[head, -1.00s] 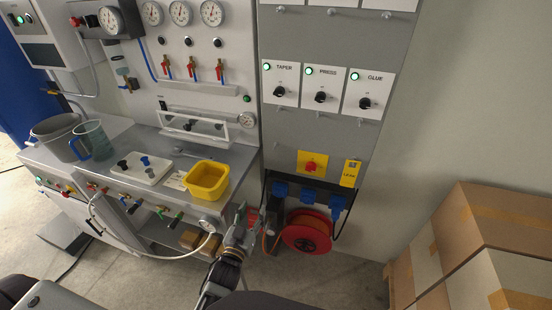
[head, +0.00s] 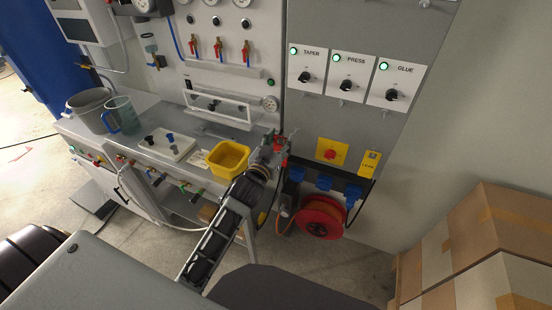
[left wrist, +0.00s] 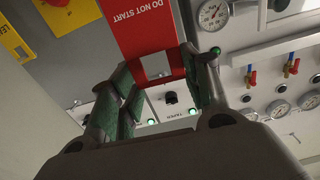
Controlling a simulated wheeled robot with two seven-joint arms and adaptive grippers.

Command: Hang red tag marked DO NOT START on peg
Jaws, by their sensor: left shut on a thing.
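The red tag lettered DO NOT START (left wrist: 143,28) is in my left gripper, and its lettering appears upside down in the left wrist view. My left gripper (head: 275,150) is shut on the tag, in front of the bench's right end and the grey panel's lower left. In the head view only a little red shows at its fingers. The grey panel (head: 300,125) carries TAPER (head: 307,68), PRESS (head: 350,78) and GLUE (head: 396,84) switch plates with green lamps. Small pegs stick out below the plates, including one under PRESS (head: 345,101). My right gripper is out of view.
A yellow bin (head: 228,160), white block (head: 168,146) and blue-handled jug (head: 122,114) stand on the bench. A yellow plate with a red switch (head: 330,152), blue sockets (head: 323,182) and a red reel (head: 320,217) are low on the panel. Cartons (head: 480,235) stand right.

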